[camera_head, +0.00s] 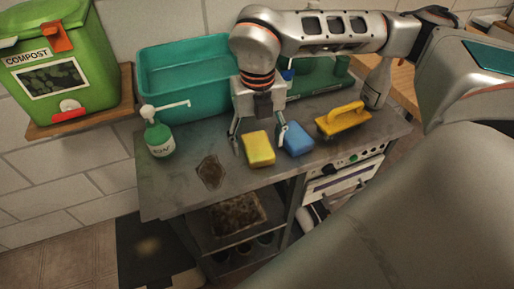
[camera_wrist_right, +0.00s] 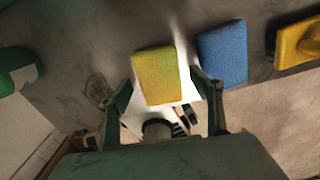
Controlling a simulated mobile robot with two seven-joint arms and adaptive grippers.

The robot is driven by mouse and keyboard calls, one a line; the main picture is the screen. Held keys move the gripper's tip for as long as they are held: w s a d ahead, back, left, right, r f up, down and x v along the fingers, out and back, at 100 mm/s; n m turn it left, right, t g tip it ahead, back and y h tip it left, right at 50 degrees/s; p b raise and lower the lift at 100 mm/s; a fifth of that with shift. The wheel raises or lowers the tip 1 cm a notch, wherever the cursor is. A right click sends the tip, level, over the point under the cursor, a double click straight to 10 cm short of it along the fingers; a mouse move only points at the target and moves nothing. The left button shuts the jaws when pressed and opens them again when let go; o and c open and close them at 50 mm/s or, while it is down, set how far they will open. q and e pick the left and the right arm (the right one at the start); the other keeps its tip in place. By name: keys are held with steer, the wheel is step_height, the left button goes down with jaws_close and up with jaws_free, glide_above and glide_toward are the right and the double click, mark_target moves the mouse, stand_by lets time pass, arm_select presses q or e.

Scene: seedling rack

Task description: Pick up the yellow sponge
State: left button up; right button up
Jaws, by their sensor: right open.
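The yellow sponge (camera_head: 260,149) lies on the grey worktop (camera_head: 186,186) near its front edge. My right gripper (camera_head: 259,143) is open above it, with one finger to the left of the sponge and the other to its right, near the blue sponge (camera_head: 298,139). In the right wrist view the yellow sponge (camera_wrist_right: 158,76) shows between the open fingers (camera_wrist_right: 165,100), upper end beyond the fingertips. I cannot tell whether the fingers touch it. My left gripper is not in view.
A yellow-handled tool (camera_head: 343,119) lies right of the blue sponge. A green-and-white pump bottle (camera_head: 159,138) stands at left, a teal basin (camera_head: 185,75) behind. A dark stain (camera_head: 211,171) marks the worktop. A green compost bin (camera_head: 47,62) sits on a shelf at far left.

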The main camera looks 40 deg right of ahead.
mark_target(258, 145)
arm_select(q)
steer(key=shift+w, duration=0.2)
arm_select(e)
steer(key=shift+f, duration=0.55)
steer(key=c, duration=0.8)
steer(key=shift+c, duration=0.2)
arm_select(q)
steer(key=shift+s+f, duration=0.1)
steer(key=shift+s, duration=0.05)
arm_select(e)
steer(key=shift+r, duration=0.15)
steer(key=shift+r, duration=0.25)
arm_select(q)
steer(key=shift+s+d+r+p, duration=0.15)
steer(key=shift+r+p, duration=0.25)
steer(key=shift+p, duration=0.2)
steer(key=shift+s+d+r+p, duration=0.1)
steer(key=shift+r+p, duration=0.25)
steer(key=shift+p, duration=0.25)
arm_select(e)
step_height(258, 145, up, 19)
steer(key=shift+r, duration=0.15)
